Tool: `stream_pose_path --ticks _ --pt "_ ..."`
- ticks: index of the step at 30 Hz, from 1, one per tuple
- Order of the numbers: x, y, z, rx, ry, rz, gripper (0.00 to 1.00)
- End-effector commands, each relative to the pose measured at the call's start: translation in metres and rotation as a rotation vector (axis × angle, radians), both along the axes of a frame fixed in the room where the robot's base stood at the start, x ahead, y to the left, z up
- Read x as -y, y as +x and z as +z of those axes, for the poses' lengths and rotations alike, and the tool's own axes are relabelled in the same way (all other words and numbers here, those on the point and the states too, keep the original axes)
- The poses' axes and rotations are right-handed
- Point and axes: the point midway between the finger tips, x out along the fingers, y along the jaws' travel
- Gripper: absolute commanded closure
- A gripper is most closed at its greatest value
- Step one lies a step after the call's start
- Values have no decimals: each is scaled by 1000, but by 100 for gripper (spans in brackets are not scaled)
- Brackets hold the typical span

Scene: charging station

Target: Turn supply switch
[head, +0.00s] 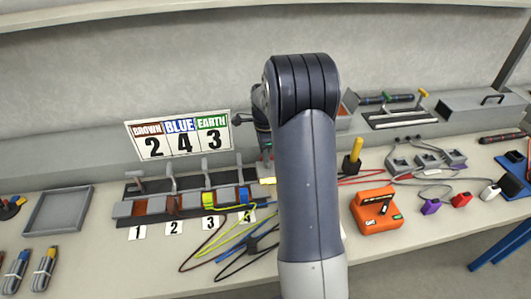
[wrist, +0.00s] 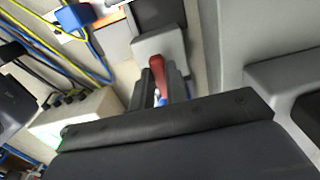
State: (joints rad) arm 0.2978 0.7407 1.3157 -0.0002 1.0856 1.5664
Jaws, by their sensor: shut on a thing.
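The supply switch appears in the wrist view as a red lever (wrist: 157,66) on a light grey housing (wrist: 170,45). My gripper (wrist: 161,88) is shut on the red lever, with one dark finger on each side of it. In the head view my gripper (head: 264,142) points down at the back of the bench, just right of the row of terminals. My own arm hides much of that spot there, so the lever's angle is hard to tell.
A terminal row (head: 180,200) with numbered tags and coloured wires lies to the left. A sign (head: 180,135) reading brown 2, blue 4, earth 3 stands behind it. An orange tester (head: 376,212) sits to the right. A grey tray (head: 58,210) is at far left.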

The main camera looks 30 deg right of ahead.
Motion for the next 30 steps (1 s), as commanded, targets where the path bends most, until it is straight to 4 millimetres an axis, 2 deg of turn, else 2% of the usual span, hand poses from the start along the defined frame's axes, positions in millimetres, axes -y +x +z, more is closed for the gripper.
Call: stream_pose_path --ticks 9,10,18,26,30 --pt "0 1 1 2 -1 -4 100" --pt "0 1 1 2 -1 -4 85" --pt "0 0 0 1 0 -3 64" --pt "0 0 2 2 -1 -2 64" --pt "0 1 17 4 -1 -2 64"
